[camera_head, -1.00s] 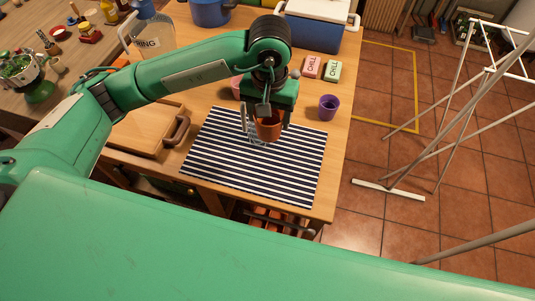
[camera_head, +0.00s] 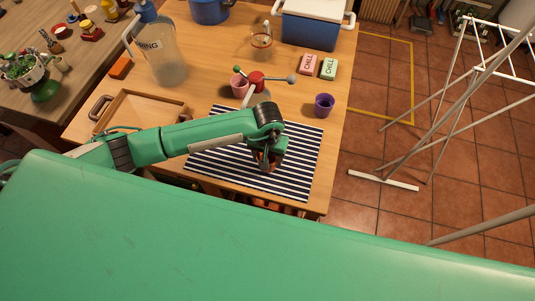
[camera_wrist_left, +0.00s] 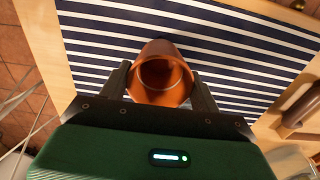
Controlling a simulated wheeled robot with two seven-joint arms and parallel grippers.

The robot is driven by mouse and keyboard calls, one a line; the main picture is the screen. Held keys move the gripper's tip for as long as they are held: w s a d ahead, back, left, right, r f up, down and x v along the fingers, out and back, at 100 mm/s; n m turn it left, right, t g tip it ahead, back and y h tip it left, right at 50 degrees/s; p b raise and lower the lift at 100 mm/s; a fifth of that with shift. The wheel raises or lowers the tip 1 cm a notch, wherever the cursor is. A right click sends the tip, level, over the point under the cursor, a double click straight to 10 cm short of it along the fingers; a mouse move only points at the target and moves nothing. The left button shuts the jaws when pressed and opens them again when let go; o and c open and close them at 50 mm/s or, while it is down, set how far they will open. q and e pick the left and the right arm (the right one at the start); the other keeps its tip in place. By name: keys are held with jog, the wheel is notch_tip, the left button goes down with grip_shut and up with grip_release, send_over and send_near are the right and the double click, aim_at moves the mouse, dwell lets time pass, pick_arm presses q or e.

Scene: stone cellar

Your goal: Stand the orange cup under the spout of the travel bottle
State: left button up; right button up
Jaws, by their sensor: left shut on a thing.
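The orange cup (camera_wrist_left: 162,70) is between the two fingers of my left gripper (camera_wrist_left: 161,88) in the left wrist view, with its open mouth facing the camera. In the head view my left gripper (camera_head: 267,163) is over the near part of the striped mat (camera_head: 225,160) and hides most of the cup. I cannot tell whether the cup touches the mat. My right gripper is not in view.
A pink cup (camera_head: 239,88), a red hub with knobbed arms (camera_head: 257,78) and a purple cup (camera_head: 324,106) stand behind the mat. A wooden tray (camera_head: 150,112) lies left.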

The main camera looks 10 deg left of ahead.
pick_arm(q)
jog(key=shift+f, duration=0.65)
jog(key=shift+f, duration=0.1)
jog(key=shift+f, duration=0.1)
jog(key=o, duration=1)
jog(key=shift+c, duration=0.2)
